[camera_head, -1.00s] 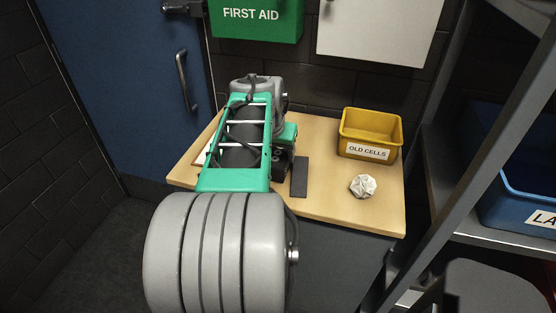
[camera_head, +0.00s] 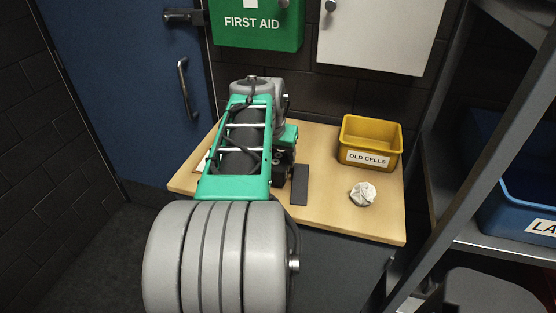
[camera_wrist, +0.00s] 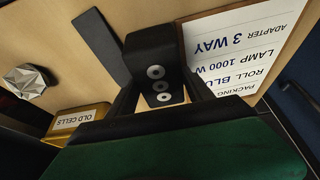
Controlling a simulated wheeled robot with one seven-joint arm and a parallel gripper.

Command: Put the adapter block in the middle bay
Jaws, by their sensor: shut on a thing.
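In the wrist view, my gripper (camera_wrist: 158,98) is shut on a black block with three round grey-ringed sockets, which I take to be the adapter block (camera_wrist: 153,48). The block is above the wooden tabletop; I cannot tell whether it touches it. In the head view my own arm mostly hides the gripper and the block. No middle bay can be made out in either view.
On the table (camera_head: 330,215) are a dark flat strip (camera_head: 300,184), a crumpled white ball (camera_head: 362,194) and a yellow OLD CELLS bin (camera_head: 370,143). A printed packing card (camera_wrist: 240,45) lies beside the block. A blue bin (camera_head: 520,205) is on the right shelf.

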